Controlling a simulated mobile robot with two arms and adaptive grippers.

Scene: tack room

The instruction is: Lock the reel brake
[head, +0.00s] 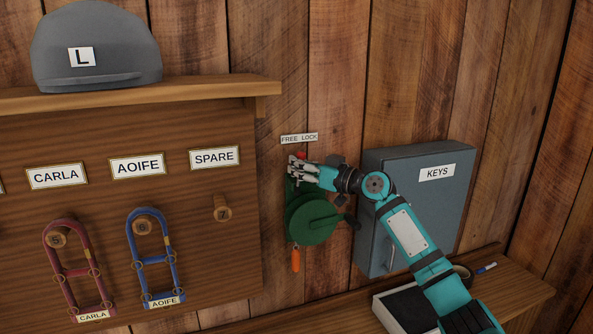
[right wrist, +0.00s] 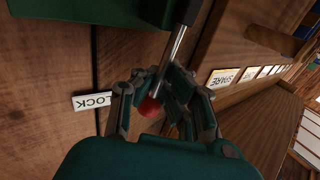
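The green reel (head: 312,222) is mounted on the plank wall, with a crank at its right and an orange piece hanging below. A FREE LOCK label (head: 299,138) is above it. The brake lever shows in the right wrist view as a metal rod (right wrist: 174,58) ending in a red knob (right wrist: 149,107). My right gripper (head: 299,170) is at the lever, above the reel, and hides most of it in the head view. In the right wrist view its fingers (right wrist: 163,88) are apart, either side of the lever end; firm contact is not clear. My left gripper is out of view.
A grey KEYS cabinet (head: 417,205) stands right of the reel, close to my right arm. A wooden peg board (head: 120,215) with bridle-like loops is at left, under a shelf (head: 200,92) bearing a grey helmet (head: 95,45). A bench (head: 525,285) with a tray runs below.

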